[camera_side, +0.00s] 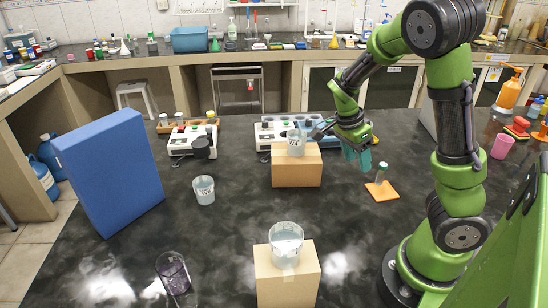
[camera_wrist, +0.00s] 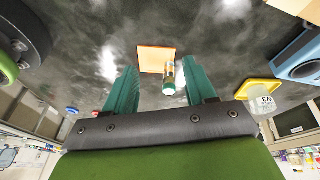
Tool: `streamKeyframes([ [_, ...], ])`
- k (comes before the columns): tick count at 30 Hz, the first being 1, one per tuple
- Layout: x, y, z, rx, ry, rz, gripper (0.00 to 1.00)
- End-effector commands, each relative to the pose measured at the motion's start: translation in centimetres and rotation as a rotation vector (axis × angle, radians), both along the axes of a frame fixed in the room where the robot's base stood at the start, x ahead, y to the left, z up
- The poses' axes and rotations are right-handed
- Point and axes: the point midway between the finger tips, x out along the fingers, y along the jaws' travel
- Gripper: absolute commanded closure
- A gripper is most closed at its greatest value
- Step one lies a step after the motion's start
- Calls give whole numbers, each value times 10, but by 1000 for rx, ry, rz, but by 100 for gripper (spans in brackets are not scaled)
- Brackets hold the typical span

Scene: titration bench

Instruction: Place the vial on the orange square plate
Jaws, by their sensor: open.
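The orange square plate (camera_side: 383,192) lies flat on the dark bench, to the right of the cardboard-coloured box. The small vial (camera_side: 381,172), pale with a greenish cap, appears upright on this plate. My gripper (camera_side: 357,158), with teal fingers, is open and just up and left of the vial, apart from it. In the wrist view the vial (camera_wrist: 169,76) shows in the gap between the open fingers (camera_wrist: 162,88), its cap end toward the camera. The plate (camera_wrist: 155,56) shows behind it. Its exact contact with the plate is hard to see.
A beaker (camera_side: 296,142) stands on a box (camera_side: 296,169) left of my gripper. Another beaker (camera_side: 286,243) stands on a nearer box (camera_side: 287,279). A blue panel (camera_side: 108,172) stands at left. A pink cup (camera_side: 502,146) is at right. The bench around the plate is clear.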

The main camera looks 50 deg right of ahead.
Motion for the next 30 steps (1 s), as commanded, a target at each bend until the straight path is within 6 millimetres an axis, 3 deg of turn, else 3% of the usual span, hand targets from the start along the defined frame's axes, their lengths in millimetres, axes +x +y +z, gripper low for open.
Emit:
streamKeyframes([
  [3, 12, 50, 12, 210, -141, 294, 45],
  [7, 19, 101, 46, 316, -319, 662, 45],
  [11, 14, 144, 88, 288, -488, 1042, 45],
  [15, -1, 178, 122, 152, -592, 1388, 45],
  [21, -16, 201, 142, -20, -621, 1652, 45],
  [30, -18, 205, 144, -48, -617, 1696, 45],
])
